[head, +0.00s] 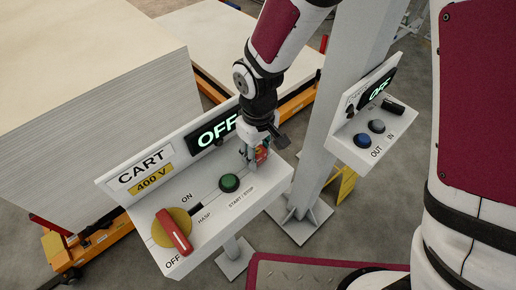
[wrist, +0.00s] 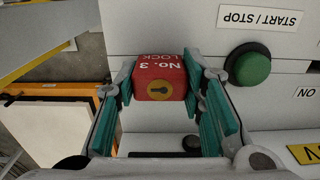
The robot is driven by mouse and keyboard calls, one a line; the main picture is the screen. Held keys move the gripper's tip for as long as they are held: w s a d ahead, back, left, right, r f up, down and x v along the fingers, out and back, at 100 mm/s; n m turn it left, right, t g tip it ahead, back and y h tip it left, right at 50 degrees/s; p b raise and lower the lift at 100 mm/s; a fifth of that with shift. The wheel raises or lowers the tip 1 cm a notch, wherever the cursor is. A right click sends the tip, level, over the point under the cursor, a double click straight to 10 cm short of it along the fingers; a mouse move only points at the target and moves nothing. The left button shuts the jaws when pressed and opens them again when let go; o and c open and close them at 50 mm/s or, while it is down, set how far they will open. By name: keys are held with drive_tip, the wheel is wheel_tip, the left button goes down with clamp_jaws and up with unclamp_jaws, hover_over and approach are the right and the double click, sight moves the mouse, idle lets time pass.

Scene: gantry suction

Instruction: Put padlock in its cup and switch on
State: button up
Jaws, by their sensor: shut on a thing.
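The red padlock (wrist: 160,78), lettered "No. 3 LOCK" with a brass keyhole face, is between the teal pads of my gripper (wrist: 158,92). In the head view my gripper (head: 256,158) is over the right end of the CART box, beyond the green button, with part of the red padlock (head: 262,155) showing. I cannot tell whether the padlock touches the box. The rotary switch's red handle (head: 174,232) on its yellow disc points toward OFF. The CART display (head: 217,129) reads OFF. I cannot make out a cup.
The green START/STOP button (head: 229,183) is close to my gripper; it also shows in the wrist view (wrist: 249,67). A grey post (head: 345,100) and a second box (head: 362,145) with buttons stand to the right. Stacked boards (head: 90,70) fill the left.

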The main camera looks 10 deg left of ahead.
drive_tip(key=o, duration=1.3)
wheel_tip(320, 180, up, 12)
drive_tip(key=shift+f, duration=0.1)
